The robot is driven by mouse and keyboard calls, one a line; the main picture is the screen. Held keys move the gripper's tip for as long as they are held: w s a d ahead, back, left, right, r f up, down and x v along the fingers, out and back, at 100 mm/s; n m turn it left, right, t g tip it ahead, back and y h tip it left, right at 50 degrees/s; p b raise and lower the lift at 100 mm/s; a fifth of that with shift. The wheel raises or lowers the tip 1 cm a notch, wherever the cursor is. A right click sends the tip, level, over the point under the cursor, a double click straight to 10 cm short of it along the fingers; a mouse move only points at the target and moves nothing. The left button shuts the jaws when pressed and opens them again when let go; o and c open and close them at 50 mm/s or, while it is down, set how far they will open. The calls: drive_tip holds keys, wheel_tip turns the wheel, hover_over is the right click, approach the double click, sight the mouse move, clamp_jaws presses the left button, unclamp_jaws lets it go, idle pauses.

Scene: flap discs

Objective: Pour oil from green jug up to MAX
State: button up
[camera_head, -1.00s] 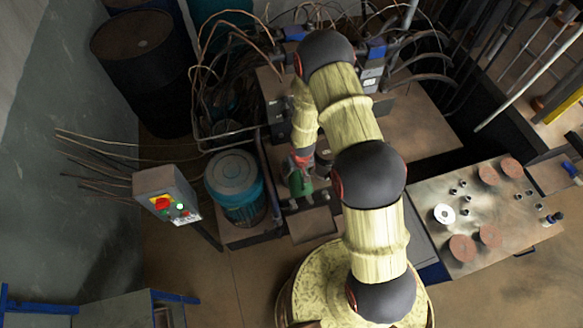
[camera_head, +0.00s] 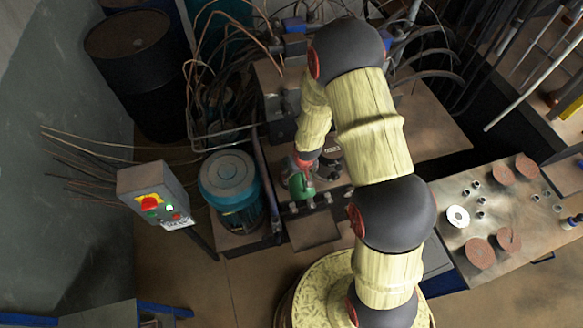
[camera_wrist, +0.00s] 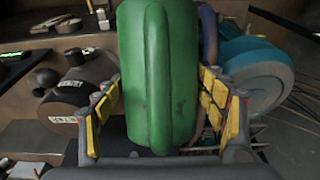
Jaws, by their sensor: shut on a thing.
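The green jug (camera_head: 299,186) is at the end of my arm, over the machine with hoses. In the wrist view the jug (camera_wrist: 158,75) stands between the yellow-padded fingers of my gripper (camera_wrist: 165,110), which is shut on it. The jug's handle side faces the wrist camera. In the head view my gripper (camera_head: 305,163) is partly hidden by the arm. A dark round part with a white label (camera_wrist: 75,105) is left of the jug in the wrist view. No oil, spout or MAX mark can be made out.
A blue motor (camera_head: 230,185) and a control box with a red button (camera_head: 152,198) stand to the left. A bench with flap discs (camera_head: 480,252) is at the right. Hoses and cables crowd the back. A dark drum (camera_head: 135,60) is at back left.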

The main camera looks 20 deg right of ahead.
sight(302, 197)
drive_tip(key=shift+f+t+b, duration=0.15)
drive_tip(key=shift+t+b, duration=0.35)
drive_tip(key=shift+b, duration=2.05)
drive_tip(key=shift+r+b, duration=0.2)
drive_tip(key=shift+b, duration=0.3)
drive_tip(key=f+t+b, duration=0.1)
drive_tip(key=b, duration=0.5)
drive_tip(key=t+b, duration=0.1)
drive_tip(key=b, duration=0.5)
drive_tip(key=shift+s+f, duration=0.4)
